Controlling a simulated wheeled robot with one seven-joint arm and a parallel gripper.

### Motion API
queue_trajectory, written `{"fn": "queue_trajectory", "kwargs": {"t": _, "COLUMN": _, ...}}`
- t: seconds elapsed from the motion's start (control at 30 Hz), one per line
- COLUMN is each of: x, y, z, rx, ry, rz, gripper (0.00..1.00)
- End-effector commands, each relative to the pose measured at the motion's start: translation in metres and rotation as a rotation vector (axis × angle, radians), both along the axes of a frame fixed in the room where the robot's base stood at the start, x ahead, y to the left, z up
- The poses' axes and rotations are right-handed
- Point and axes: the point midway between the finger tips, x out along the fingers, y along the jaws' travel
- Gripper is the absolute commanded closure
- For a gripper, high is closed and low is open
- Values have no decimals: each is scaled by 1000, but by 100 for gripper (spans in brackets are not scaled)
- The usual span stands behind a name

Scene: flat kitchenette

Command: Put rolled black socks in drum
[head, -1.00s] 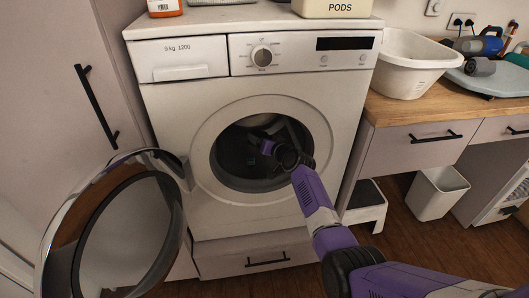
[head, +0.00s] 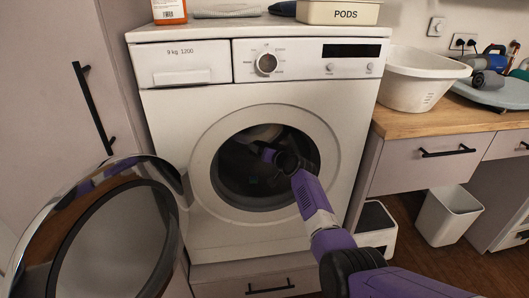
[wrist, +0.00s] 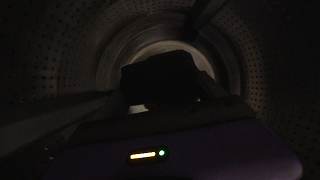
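The drum (head: 228,180) of the white washing machine (head: 165,115) is open at the front, its round door (head: 110,240) swung out to the left. In the wrist view, the perforated drum wall (wrist: 265,60) surrounds my gripper (wrist: 162,92). A dark, blocky bundle (wrist: 160,76), apparently the rolled black socks, sits between the fingers, which look closed on it. It is too dark to see its surface or the fingertips clearly. The bundle appears clear of the drum wall.
The open door fills the lower left. The opening's rim surrounds my arm. A PODS box (head: 338,12), an orange-labelled bottle (head: 168,10) and a dark item (head: 283,8) stand on the machine. A white basin (head: 420,80) is on the right counter; a white bin (head: 447,215) stands below.

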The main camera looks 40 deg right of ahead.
Motion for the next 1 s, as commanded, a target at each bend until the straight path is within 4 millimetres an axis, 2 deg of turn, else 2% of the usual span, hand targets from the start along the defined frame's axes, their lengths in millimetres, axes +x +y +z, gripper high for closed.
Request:
{"fn": "queue_trajectory", "kwargs": {"t": 0.03, "x": 0, "y": 0, "z": 0, "rx": 0, "ry": 0, "rz": 0, "gripper": 12}}
{"fn": "queue_trajectory", "kwargs": {"t": 0.1, "x": 0, "y": 0, "z": 0, "rx": 0, "ry": 0, "rz": 0, "gripper": 0}}
{"fn": "queue_trajectory", "kwargs": {"t": 0.47, "x": -5, "y": 2, "z": 2, "rx": -1, "ry": 0, "rz": 0, "gripper": 0}}
{"fn": "queue_trajectory", "kwargs": {"t": 1.0, "x": -64, "y": 19, "z": 21, "rx": 0, "ry": 0, "rz": 0, "gripper": 0}}
